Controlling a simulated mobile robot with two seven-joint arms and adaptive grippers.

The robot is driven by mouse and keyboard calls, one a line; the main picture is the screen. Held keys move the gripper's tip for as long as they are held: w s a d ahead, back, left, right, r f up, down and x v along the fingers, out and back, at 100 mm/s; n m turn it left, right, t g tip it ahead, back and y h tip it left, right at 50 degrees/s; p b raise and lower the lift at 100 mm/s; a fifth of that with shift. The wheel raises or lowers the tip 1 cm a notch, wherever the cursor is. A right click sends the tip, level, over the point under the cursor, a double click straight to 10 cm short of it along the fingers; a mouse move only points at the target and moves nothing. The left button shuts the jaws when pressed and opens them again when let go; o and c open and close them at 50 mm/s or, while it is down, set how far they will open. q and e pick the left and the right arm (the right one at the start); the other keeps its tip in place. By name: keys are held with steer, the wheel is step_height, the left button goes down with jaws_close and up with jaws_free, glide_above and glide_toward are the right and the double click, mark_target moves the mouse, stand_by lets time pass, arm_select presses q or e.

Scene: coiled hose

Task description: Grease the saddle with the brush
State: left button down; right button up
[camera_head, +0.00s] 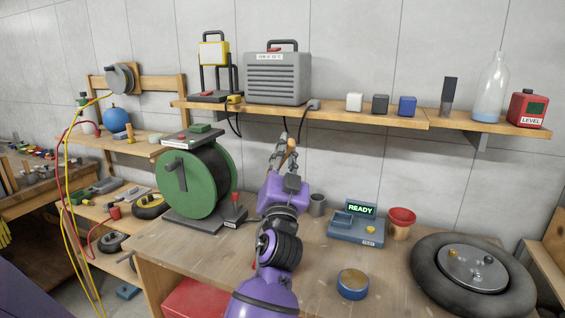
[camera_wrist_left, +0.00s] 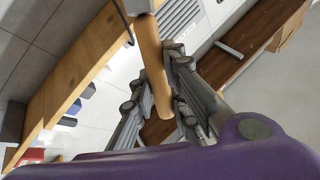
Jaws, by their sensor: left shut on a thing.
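My left gripper (camera_head: 281,148), on the purple arm, is raised over the back of the workbench, below the wall shelf. It is shut on a slim wooden handle (camera_head: 291,145), probably the brush's. In the left wrist view the handle (camera_wrist_left: 153,65) lies between the two fingers (camera_wrist_left: 158,105), with a pale collar at its upper end. The bristles cannot be made out. A round blue tin with a tan top (camera_head: 353,284) stands on the bench to the right of my arm. I cannot tell which thing is the saddle. My right gripper is out of view.
A green reel (camera_head: 208,185) stands left of my arm. A blue-grey device reading READY (camera_head: 358,222), a red-topped pot (camera_head: 401,222) and a tyre (camera_head: 426,285) are to the right. A grey heater (camera_head: 277,79) sits on the wall shelf (camera_head: 390,118). Bench space around the tin is clear.

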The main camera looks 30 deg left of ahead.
arm_select(q)
step_height(320, 180, up, 4)
steer(key=shift+w+a+f+p, duration=0.1)
steer(key=shift+f+p, duration=0.15)
steer(key=shift+p, duration=0.6)
steer(key=shift+r+p, duration=0.4)
steer(key=shift+r, duration=0.6)
steer(key=shift+f, duration=0.2)
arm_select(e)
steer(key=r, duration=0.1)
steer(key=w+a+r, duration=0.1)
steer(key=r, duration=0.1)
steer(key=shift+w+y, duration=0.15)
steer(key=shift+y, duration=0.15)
arm_select(q)
steer(key=shift+w, duration=0.1)
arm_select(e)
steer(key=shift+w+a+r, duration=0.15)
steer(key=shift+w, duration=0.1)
arm_select(q)
steer(key=shift+r, duration=0.1)
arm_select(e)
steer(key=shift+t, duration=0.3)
